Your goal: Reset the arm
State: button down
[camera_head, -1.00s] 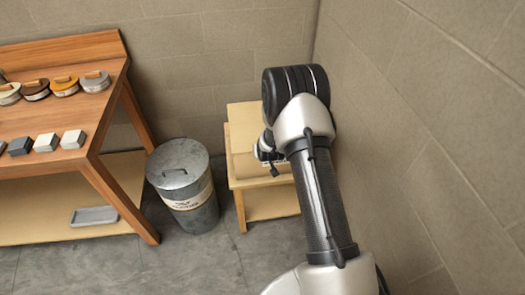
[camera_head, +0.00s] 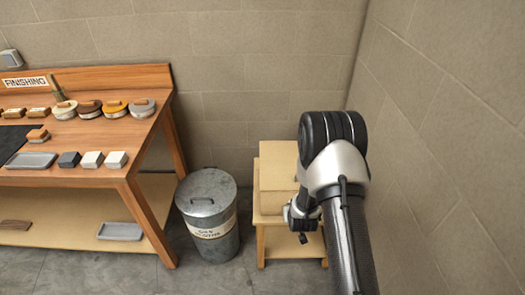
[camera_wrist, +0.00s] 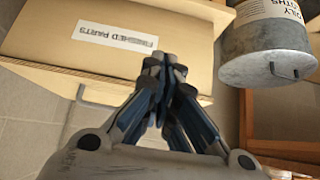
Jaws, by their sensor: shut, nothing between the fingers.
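My gripper (camera_wrist: 165,65) is shut and empty in the wrist view, its fingertips together. It is in front of or over a tan box with a white label reading "FINISHED PARTS" (camera_wrist: 115,35); I cannot tell the gap between them. In the head view my arm reaches in from the lower right and bends down at a black joint, with my gripper (camera_head: 303,232) partly hidden beside the small wooden stand (camera_head: 262,243). The box (camera_head: 277,170) on that stand is partly covered by my arm.
A lidded metal bin (camera_head: 208,215) stands left of the stand. Further left is a wooden finishing bench (camera_head: 130,80) with several blocks and round pads on it and trays on its surface and lower shelf. A block wall (camera_head: 450,150) rises close on the right of my arm.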

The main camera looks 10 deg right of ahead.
jog(key=s+a+r+n+g+y, duration=0.1)
jog(key=s+a+r, duration=0.2)
jog(key=r, duration=1)
jog(key=s+a+r, duration=0.2)
jog(key=s+r, duration=0.1)
jog(key=r, duration=1)
jog(key=s+a+r, duration=0.1)
jog(key=s+r, duration=0.3)
jog(key=s, duration=0.4)
jog(key=s+a+r+g, duration=0.1)
jog(key=s+r, duration=0.3)
jog(key=s, duration=0.5)
jog(key=s+a+r+n+g, duration=0.1)
jog(key=s+r, duration=0.3)
jog(key=s, duration=0.5)
jog(key=shift+s+a+r+y, duration=0.2)
jog(key=shift+a+r+y, duration=0.15)
jog(key=shift+a, duration=0.25)
